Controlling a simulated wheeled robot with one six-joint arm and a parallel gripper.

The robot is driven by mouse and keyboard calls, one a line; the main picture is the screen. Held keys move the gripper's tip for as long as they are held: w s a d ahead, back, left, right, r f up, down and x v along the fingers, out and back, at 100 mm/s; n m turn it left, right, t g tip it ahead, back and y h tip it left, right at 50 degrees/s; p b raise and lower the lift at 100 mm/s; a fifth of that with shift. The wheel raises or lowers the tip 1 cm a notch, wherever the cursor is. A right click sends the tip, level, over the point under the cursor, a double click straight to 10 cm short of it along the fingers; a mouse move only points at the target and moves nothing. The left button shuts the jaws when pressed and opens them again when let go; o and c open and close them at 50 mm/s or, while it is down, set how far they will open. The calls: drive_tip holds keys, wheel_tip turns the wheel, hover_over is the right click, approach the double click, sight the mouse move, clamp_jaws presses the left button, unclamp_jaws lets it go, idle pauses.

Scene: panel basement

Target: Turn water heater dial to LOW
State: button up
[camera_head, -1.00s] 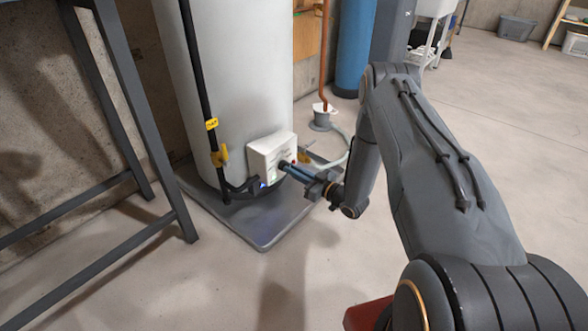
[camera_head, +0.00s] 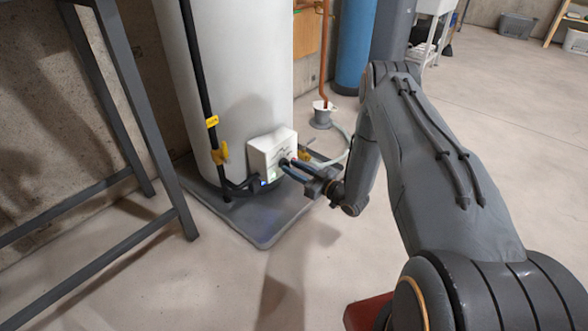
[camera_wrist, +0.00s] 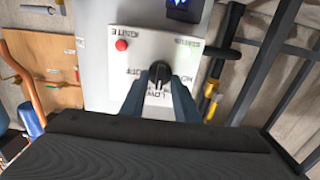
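The water heater (camera_head: 232,70) is a tall white tank with a white control box (camera_head: 262,150) low on its front. In the wrist view, the box's panel (camera_wrist: 120,72) fills the middle, with upside-down lettering including OFF and LOW. The black dial (camera_wrist: 159,73) has a pale pointer line; which mark it points at is hard to tell. My gripper (camera_wrist: 158,85) is open, its two fingers at either side of the dial's near end. I cannot tell whether they touch it. In the head view, my gripper (camera_head: 288,167) is at the front of the box.
A black pipe with a yellow valve (camera_head: 220,153) runs beside the box. A dark metal frame (camera_head: 135,100) stands at left. The tank is on a grey base (camera_head: 262,230). Open floor lies in front.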

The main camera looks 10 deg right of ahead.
drive_tip(key=p+v, duration=0.2)
drive_tip(key=v, duration=0.6)
drive_tip(key=shift+p, duration=0.3)
drive_tip(key=shift+w, duration=0.15)
